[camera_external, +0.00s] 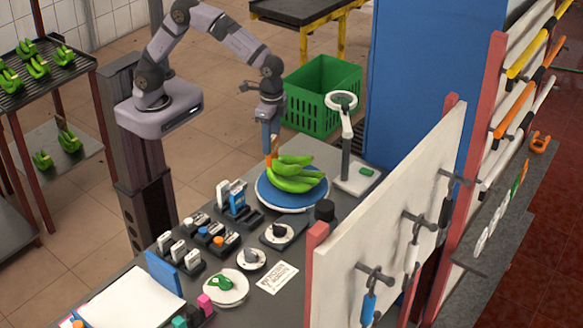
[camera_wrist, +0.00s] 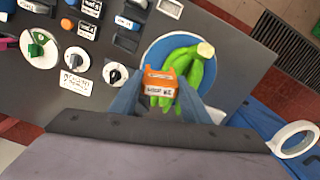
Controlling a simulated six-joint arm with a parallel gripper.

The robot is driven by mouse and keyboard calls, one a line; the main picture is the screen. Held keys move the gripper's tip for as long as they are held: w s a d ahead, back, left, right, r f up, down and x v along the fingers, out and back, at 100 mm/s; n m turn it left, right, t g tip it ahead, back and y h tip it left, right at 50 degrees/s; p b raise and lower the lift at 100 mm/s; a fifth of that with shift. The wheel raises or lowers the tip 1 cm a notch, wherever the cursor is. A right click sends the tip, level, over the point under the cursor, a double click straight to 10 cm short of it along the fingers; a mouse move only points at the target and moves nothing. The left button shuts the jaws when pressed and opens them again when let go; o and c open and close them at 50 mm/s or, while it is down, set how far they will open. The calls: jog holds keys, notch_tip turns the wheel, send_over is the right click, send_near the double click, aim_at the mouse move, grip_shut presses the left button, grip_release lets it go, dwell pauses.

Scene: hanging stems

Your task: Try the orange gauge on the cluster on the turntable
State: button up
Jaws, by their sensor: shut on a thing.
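The green banana cluster (camera_external: 294,173) lies on the round blue turntable (camera_external: 262,194) on the grey bench. In the wrist view the cluster (camera_wrist: 188,62) has its pale cut stem towards the upper right, on the blue disc (camera_wrist: 150,56). My gripper (camera_external: 270,150) points down at the turntable's left-back side, shut on the orange gauge (camera_wrist: 160,83). The gauge carries white labels and covers part of the cluster in the wrist view. In the external view the gauge (camera_external: 269,161) shows as a small orange piece beside the fruit. I cannot tell whether it touches the bananas.
A ring-headed stand (camera_external: 342,101) rises close behind the turntable's right side. Holders with labelled gauges (camera_external: 237,197), dials (camera_external: 252,259) and a white sheet (camera_external: 130,300) fill the bench's front left. A white panel with hooks (camera_external: 400,215) stands to the right. A green crate (camera_external: 322,95) is behind.

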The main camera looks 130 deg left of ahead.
jog(key=w+a+r+m+p, duration=0.1)
jog(key=w+a+r+m, duration=0.1)
jog(key=a+r+m, duration=0.1)
jog(key=shift+a+r, duration=0.65)
jog(key=shift+a, duration=0.05)
jog(key=shift+f, duration=0.1)
jog(key=shift+f+b, duration=2.45)
jog(key=shift+f, duration=0.35)
jog(key=b, duration=0.2)
send_over(285, 166)
jog(key=shift+f, duration=2.15)
dwell(0.6)
jog(key=shift+r, duration=0.1)
notch_tip(285, 166, up, 8)
jog(key=p, duration=0.7)
jog(key=shift+r, duration=0.25)
dwell(0.5)
